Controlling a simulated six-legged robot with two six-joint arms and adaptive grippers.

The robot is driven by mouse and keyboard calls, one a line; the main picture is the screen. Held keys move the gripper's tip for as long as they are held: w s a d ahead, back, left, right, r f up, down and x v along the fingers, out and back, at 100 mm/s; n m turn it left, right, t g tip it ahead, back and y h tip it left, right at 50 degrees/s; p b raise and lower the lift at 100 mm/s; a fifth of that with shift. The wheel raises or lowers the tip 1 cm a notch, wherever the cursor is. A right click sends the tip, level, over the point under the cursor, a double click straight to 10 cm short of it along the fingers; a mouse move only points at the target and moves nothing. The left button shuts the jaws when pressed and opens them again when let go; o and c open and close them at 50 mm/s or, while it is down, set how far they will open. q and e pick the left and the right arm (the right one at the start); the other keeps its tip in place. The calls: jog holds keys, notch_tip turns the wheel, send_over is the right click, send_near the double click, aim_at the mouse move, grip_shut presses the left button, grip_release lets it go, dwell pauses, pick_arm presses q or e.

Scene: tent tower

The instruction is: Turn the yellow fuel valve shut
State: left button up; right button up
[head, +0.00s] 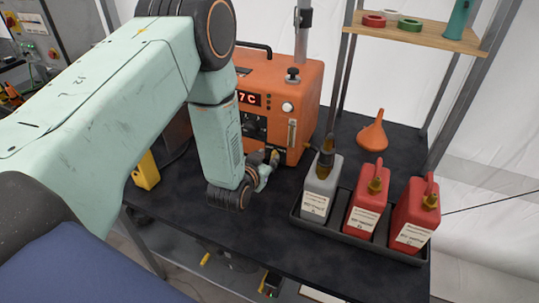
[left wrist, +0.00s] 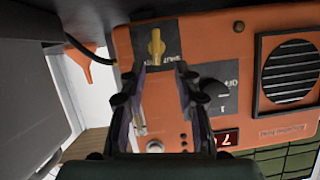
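The yellow fuel valve (left wrist: 156,47) is on a dark plate on the front of the orange machine (left wrist: 215,75). In the left wrist view its handle stands upright in the picture, beside lettering that appears upside down. My left gripper (left wrist: 156,72) is open, with its two fingers apart and nothing between them. The valve shows just beyond and between the fingertips, apparently not touched. In the head view my left gripper (head: 268,165) is close to the lower front of the orange machine (head: 300,75), and my arm hides part of that front. My right gripper is in neither view.
A black tray (head: 345,233) with a grey can (head: 322,180) and two red cans (head: 365,210) stands right of my gripper. An orange funnel (head: 373,133) is behind them. A yellow object (head: 146,171) is at the left. The dark table (head: 255,240) is clear in front.

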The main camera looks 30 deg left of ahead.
aim_at(273, 155)
pick_arm(q)
jog(key=x, duration=0.3)
jog(key=shift+w+d+f, duration=0.2)
jog(key=shift+d, duration=0.15)
jog(key=shift+s+a+r, duration=0.25)
jog(key=shift+s, duration=0.1)
jog(key=shift+w+d+f, duration=0.2)
jog(key=shift+w+f, duration=0.05)
jog(key=shift+w, duration=0.15)
jog(key=c, duration=0.4)
jog(key=shift+c, duration=1)
jog(key=shift+s+a, duration=0.15)
jog(key=shift+s, duration=0.05)
grip_shut()
